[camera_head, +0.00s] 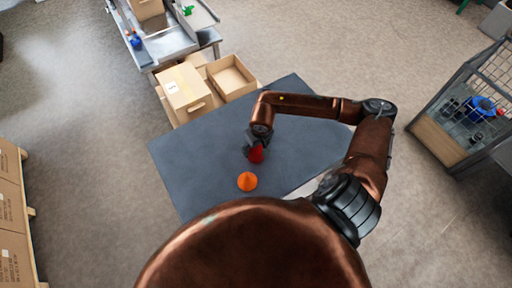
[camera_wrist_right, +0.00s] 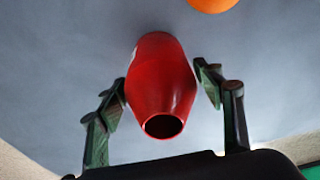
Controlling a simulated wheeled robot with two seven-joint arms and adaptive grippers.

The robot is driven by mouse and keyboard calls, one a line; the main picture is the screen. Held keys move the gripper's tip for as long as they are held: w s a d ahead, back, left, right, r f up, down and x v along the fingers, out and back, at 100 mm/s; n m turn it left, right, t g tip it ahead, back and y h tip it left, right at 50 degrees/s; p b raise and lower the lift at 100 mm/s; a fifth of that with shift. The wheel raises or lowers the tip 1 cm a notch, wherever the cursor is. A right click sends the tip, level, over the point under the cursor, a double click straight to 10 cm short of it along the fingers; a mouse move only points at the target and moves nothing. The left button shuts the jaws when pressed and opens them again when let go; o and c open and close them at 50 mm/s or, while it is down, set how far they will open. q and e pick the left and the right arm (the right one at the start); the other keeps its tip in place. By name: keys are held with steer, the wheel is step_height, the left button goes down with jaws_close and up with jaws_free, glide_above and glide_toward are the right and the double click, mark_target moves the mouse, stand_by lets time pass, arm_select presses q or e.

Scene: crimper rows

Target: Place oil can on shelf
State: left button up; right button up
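A red can-like vessel with a round dark opening (camera_wrist_right: 163,88) is on the dark table top, between the fingers of my right gripper (camera_wrist_right: 161,80). In the head view the red vessel (camera_head: 256,155) shows just below the right gripper (camera_head: 254,143), which partly covers it. The right fingers are spread on both sides of it, with a narrow gap visible at the right finger; contact at the left finger is unclear. An orange cone-shaped thing (camera_head: 247,181) stands close by, and its edge shows in the wrist view (camera_wrist_right: 212,3). My left gripper is out of view.
The dark table (camera_head: 190,160) is otherwise clear. Cardboard boxes (camera_head: 186,88) stand beyond its far left edge. A wire-sided rack (camera_head: 470,110) with a blue item (camera_head: 482,106) stands at right. A metal bench (camera_head: 165,45) is at the top; stacked cartons (camera_head: 12,215) are at left.

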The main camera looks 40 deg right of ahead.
steer(key=shift+o, duration=0.8)
steer(key=shift+r, duration=0.1)
